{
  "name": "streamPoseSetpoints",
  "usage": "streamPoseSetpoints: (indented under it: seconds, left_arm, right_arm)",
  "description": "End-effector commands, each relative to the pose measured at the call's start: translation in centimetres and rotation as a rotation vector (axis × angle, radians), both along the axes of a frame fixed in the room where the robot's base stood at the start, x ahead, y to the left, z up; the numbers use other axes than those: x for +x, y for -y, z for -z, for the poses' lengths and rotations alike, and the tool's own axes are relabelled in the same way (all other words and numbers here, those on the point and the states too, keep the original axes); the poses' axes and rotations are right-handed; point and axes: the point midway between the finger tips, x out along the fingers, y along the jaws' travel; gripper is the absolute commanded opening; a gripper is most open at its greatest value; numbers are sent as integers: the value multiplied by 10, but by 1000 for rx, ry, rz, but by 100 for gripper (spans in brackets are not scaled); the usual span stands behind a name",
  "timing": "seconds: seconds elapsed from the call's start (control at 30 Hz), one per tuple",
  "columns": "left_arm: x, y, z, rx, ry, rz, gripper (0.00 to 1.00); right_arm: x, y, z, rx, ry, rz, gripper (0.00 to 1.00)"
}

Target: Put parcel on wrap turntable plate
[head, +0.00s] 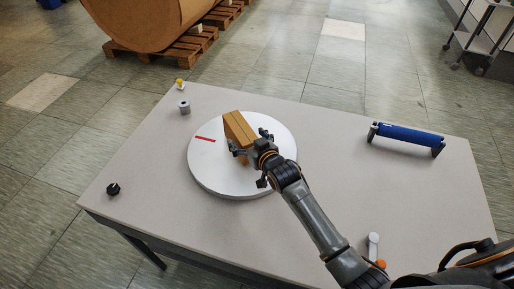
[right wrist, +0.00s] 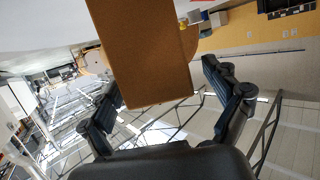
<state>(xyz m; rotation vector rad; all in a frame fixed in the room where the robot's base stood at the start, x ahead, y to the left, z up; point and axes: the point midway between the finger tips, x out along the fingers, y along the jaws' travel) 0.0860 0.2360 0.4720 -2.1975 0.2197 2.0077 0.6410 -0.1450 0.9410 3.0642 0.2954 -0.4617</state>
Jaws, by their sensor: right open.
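The parcel (head: 237,127) is a brown box with a lighter tape strip, standing on the round white wrap turntable plate (head: 213,177), near its middle. My right gripper (head: 250,145) is just in front of the parcel, over the plate, with its fingers spread. In the right wrist view the parcel (right wrist: 145,55) fills the upper middle, and my open right gripper (right wrist: 165,95) has a finger on either side with gaps beside the box. The gripper hides the parcel's lower near part in the head view. My left gripper is not in view.
A red mark (head: 205,139) lies on the plate's left. A blue roller (head: 408,137) stands at the right of the grey table (head: 330,180). A grey cylinder (head: 184,107), a yellow-topped piece (head: 180,84), a black knob (head: 113,189) and a white-and-orange item (head: 373,243) stand around.

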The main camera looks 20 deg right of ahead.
Motion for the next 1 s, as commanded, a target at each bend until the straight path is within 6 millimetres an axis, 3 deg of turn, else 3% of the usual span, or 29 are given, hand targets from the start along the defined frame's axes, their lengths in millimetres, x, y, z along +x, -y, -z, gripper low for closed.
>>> streamPoseSetpoints:
  seconds: [0.2, 0.47, 1.0]
  left_arm:
    - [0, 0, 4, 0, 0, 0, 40]
    - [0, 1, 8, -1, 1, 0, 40]
    - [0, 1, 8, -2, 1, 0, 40]
  right_arm:
    - [-41, 8, -11, 0, 0, 0, 89]
    - [-77, 15, -23, 1, -1, 0, 89]
    - [-86, 17, -27, 0, 0, 0, 89]
